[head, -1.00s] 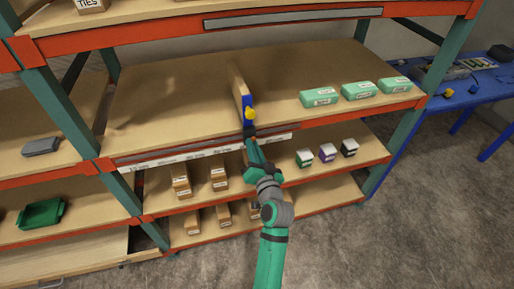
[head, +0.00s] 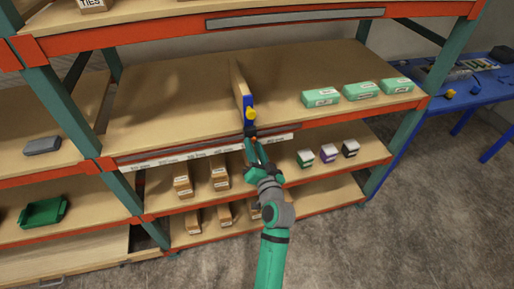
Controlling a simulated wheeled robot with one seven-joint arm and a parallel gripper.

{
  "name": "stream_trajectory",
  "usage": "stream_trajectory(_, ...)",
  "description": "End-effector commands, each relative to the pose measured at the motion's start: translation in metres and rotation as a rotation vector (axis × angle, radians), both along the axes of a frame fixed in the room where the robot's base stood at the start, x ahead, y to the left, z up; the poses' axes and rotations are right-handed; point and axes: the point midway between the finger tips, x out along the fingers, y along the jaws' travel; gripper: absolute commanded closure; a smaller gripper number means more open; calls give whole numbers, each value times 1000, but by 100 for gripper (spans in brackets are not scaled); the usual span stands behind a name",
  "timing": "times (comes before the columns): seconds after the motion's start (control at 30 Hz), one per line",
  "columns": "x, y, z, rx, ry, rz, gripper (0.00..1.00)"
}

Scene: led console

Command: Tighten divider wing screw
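The divider (head: 237,80) is a thin wooden panel standing upright on the middle shelf. A blue clamp (head: 247,102) sits at its front end. The yellow wing screw (head: 251,114) is on the front of this clamp, near the shelf edge. My gripper (head: 250,131) is just below and in front of the wing screw, at the shelf's front edge. Its dark fingertips are small and partly merge with the dark part under the screw, so I cannot tell whether they touch it or are open.
Green-and-white boxes (head: 320,98) stand on the shelf (head: 180,95) to the right of the divider; the shelf to its left is bare. Small cartons (head: 183,181) stand on the lower shelf. A blue table (head: 470,95) is at the right.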

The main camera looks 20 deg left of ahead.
Motion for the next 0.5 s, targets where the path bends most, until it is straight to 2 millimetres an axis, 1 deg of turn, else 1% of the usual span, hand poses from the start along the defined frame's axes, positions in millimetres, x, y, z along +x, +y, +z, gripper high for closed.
stream_trajectory(0.17,-16,-13,-1,0,2,-2,71)
stream_trajectory(0.3,-38,-28,-1,1,2,-3,71)
stream_trajectory(0.5,-67,-44,-1,0,2,3,71)
